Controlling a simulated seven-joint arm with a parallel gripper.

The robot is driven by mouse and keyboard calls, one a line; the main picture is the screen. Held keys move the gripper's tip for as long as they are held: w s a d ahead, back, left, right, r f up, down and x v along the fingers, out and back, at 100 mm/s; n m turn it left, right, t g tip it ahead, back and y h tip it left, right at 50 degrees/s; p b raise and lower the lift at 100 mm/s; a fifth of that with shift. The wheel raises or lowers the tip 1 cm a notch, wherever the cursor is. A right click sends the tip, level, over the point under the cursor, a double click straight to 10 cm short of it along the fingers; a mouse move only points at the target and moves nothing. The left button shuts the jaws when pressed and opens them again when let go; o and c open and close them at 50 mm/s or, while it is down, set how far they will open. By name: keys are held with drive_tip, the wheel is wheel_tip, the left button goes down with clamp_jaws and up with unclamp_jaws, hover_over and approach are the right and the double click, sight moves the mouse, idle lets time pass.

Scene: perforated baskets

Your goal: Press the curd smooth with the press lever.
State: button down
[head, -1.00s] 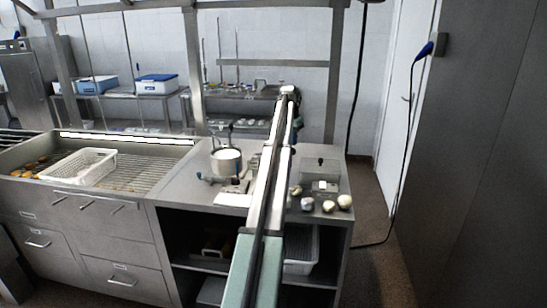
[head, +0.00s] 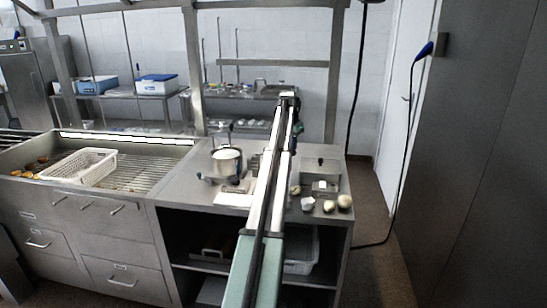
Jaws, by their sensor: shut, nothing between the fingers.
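A round metal pot (head: 227,163) stands on the steel counter, left of my arm. Pale white curd (head: 227,153) shows at its top. A thin dark upright part rises at the back of the pot; I cannot tell whether it is the press lever. A small blue-ended fitting (head: 207,179) sits at the pot's lower left. My arm stretches from the bottom of the head view toward the back wall and hides part of the counter. Its far end bends down behind the long link, and I cannot make out my gripper.
The steel counter (head: 185,185) has bare room left of the pot. A pale board (head: 232,198) lies in front of it. Right of my arm are a metal box (head: 320,170) and several small pale round pieces (head: 344,202). A white perforated basket (head: 80,167) lies in the sink at left.

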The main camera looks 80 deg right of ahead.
drive_tip(key=shift+x, duration=1.1)
drive_tip(key=shift+w+a+r, duration=0.1)
drive_tip(key=shift+a+r, duration=0.05)
drive_tip(key=shift+a, duration=0.05)
drive_tip(key=shift+s+d+v, duration=0.1)
drive_tip(key=shift+d+v, duration=0.1)
drive_tip(key=shift+v, duration=0.85)
drive_tip(key=shift+s+d+v, duration=0.1)
drive_tip(key=shift+d+v, duration=0.05)
drive_tip(key=shift+v, duration=0.9)
drive_tip(key=shift+w+a+x, duration=0.1)
drive_tip(key=shift+a+x, duration=0.1)
drive_tip(key=shift+x, duration=0.85)
drive_tip(key=shift+w+a+x, duration=0.1)
drive_tip(key=shift+a+x, duration=0.05)
drive_tip(key=shift+x, duration=0.9)
drive_tip(key=shift+s+d+v, duration=0.1)
drive_tip(key=shift+d+v, duration=0.1)
drive_tip(key=shift+v, duration=0.85)
drive_tip(key=shift+s+d+v, duration=0.1)
drive_tip(key=shift+d+v, duration=0.05)
drive_tip(key=shift+v, duration=0.9)
